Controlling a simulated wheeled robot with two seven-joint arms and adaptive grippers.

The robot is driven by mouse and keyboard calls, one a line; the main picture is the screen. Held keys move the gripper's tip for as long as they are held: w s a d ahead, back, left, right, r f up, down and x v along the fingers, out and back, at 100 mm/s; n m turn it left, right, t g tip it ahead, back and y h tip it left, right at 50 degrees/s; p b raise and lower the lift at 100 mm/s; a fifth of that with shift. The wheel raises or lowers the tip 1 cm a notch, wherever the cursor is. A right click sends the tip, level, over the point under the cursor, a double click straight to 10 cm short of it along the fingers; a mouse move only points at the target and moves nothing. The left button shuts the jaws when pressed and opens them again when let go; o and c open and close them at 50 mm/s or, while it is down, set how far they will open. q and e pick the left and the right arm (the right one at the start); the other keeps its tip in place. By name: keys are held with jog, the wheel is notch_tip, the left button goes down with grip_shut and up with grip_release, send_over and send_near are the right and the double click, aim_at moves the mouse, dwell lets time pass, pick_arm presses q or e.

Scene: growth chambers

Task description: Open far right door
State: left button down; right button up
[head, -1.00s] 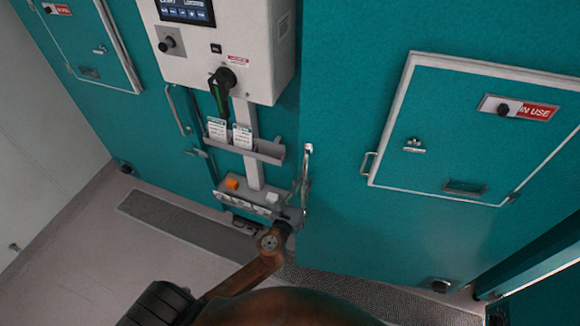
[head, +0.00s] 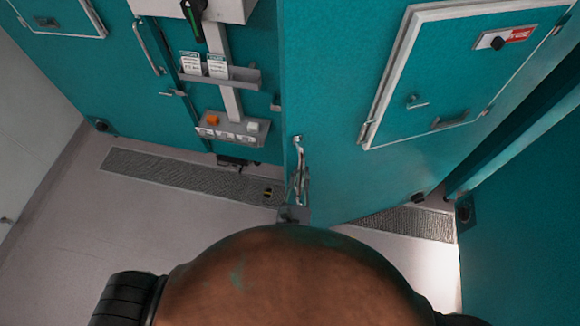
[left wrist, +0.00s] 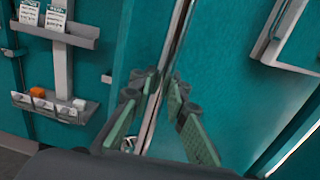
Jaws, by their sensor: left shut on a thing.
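The far right door (head: 340,170) is a teal panel with a framed hatch. It stands ajar, its left edge out from the wall. Its upright metal handle (head: 298,170) is near that edge; in the left wrist view the handle (left wrist: 168,62) runs up between the finger pads. My left gripper (left wrist: 158,88) is shut on the handle, with green-padded fingers on either side of it. In the head view, my own body hides most of the left arm. My right gripper is not in view.
Left of the door, a grey post carries a label holder (head: 232,78) and a tray with an orange block (head: 212,120). A floor grating (head: 190,175) runs along the wall. A teal panel (head: 520,225) stands at the right. Pale floor at the left is clear.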

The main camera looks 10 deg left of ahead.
pick_arm(q)
jog(key=shift+s+d, duration=0.15)
jog(key=shift+s, duration=0.15)
